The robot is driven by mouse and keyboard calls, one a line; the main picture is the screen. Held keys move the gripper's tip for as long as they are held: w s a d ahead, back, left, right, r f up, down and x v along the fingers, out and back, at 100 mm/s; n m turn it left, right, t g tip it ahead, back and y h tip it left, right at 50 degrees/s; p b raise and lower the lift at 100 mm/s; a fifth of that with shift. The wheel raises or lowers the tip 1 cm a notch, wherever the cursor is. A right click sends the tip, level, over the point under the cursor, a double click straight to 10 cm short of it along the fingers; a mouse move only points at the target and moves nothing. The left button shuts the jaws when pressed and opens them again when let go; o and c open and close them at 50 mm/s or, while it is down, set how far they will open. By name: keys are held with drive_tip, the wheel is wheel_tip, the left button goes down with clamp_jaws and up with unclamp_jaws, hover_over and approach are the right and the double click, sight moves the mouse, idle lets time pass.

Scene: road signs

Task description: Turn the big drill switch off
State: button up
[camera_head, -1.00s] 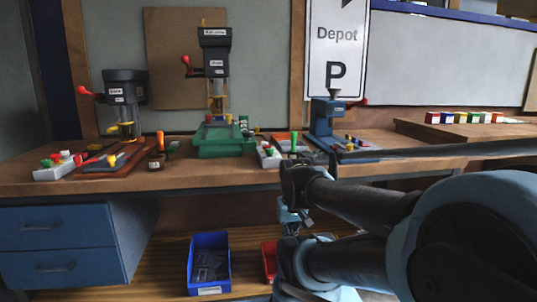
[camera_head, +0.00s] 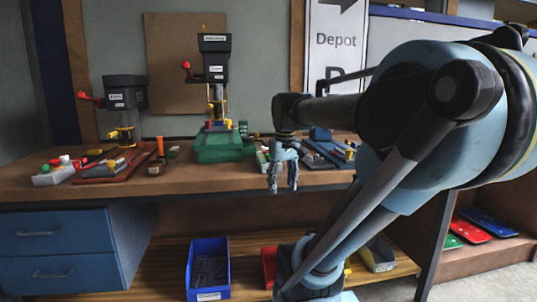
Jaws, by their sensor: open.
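The tallest drill press (camera_head: 215,85) stands at the middle back of the bench, with a dark head, a red-knobbed lever and a green base (camera_head: 225,152). Its labels are too small to read. A grey box with coloured buttons (camera_head: 262,158) sits right of the green base, partly hidden by my gripper. Another grey button box (camera_head: 57,172) lies at the bench's left. I cannot tell which switch belongs to the big drill. My gripper (camera_head: 282,188) points down, open and empty, in front of the bench edge, right of the tall drill.
A smaller dark drill (camera_head: 125,98) on a red-brown base stands left. A blue machine (camera_head: 322,140) at right is mostly behind my arm. A blue bin (camera_head: 208,262) and a red bin (camera_head: 268,264) stand on the lower shelf. The bench's front strip is mostly clear.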

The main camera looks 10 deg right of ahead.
sight(269, 158)
drive_tip(key=w+a+r+n+g, duration=0.1)
drive_tip(key=w+r+n, duration=0.4)
drive_tip(key=w+r, duration=1.55)
drive_tip(key=f, duration=1)
drive_tip(key=s+f, duration=0.1)
drive_tip(key=f, duration=0.4)
drive_tip(key=shift+a+f, duration=0.1)
drive_tip(key=shift+f, duration=0.15)
drive_tip(key=c, duration=1.1)
